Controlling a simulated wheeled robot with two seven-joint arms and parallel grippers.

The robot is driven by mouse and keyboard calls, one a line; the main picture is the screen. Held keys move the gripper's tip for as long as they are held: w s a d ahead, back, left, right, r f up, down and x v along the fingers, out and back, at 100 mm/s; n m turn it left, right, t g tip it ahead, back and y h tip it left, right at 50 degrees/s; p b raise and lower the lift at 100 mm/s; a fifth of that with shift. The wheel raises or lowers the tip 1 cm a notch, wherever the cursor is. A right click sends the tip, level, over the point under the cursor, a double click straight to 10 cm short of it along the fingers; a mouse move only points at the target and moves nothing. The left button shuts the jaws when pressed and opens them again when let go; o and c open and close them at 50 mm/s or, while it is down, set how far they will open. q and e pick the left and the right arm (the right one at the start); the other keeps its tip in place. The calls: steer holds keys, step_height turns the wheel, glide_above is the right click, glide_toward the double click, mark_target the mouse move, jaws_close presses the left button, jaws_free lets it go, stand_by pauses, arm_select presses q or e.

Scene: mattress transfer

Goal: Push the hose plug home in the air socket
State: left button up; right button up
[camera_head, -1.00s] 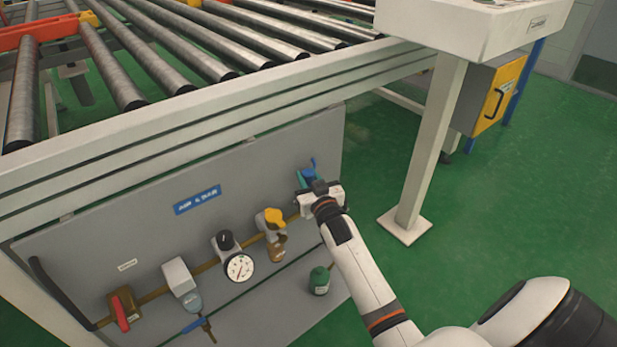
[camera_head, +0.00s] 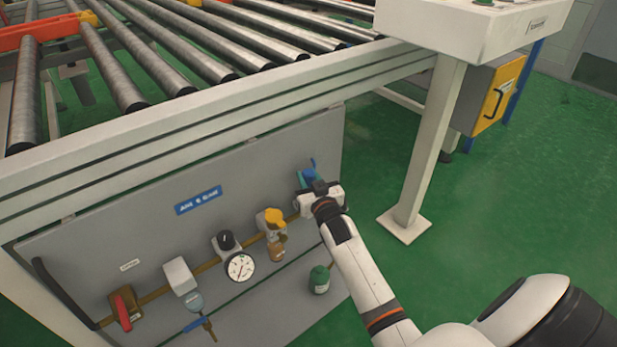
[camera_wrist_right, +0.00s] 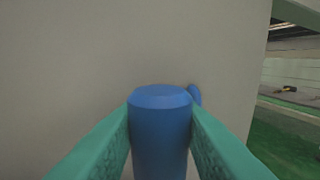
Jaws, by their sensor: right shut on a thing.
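My right gripper (camera_head: 309,181) is at the right end of the grey panel, its wrist hiding most of what it grips. In the right wrist view its two green fingers (camera_wrist_right: 161,140) are shut on a blue cylindrical plug (camera_wrist_right: 160,130), one on each side. Behind the plug a small blue piece (camera_wrist_right: 195,95) shows, close to the panel. In the head view a blue part (camera_head: 311,165) sticks up just beyond the gripper. The socket opening is hidden, so I cannot tell how deep the plug sits. My left gripper is not in view.
A white post (camera_head: 428,150) stands to the right; green floor is free there.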

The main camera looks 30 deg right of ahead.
steer(key=shift+f, duration=0.2)
steer(key=shift+f+b, duration=0.35)
steer(key=shift+f+b, duration=0.4)
steer(key=shift+f, duration=0.3)
steer(key=shift+f+b, duration=0.45)
steer(key=shift+f, duration=0.25)
steer(key=o, duration=1.1)
